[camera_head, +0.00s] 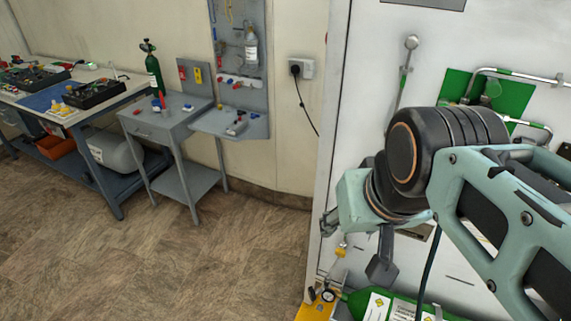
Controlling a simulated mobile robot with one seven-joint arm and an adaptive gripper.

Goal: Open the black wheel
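My arm comes in from the right, in front of the white panel (366,60). My gripper (380,265) hangs below the wrist, and only a dark part of it shows; I cannot tell its opening or whether it touches anything. A green cylinder (358,304) lies at the bottom edge, with a round gauge (328,295) at its left end. A small dark part beside the gauge is too small to identify as the black wheel. I cannot pick out a black wheel for certain; my arm hides part of the panel.
Green-marked pipes (520,76) run along the panel at upper right. A grey stand (150,122) with a green bottle (153,70) stands at left, beside a workbench (125,95) with black trays. The brown floor (150,270) at lower left is clear.

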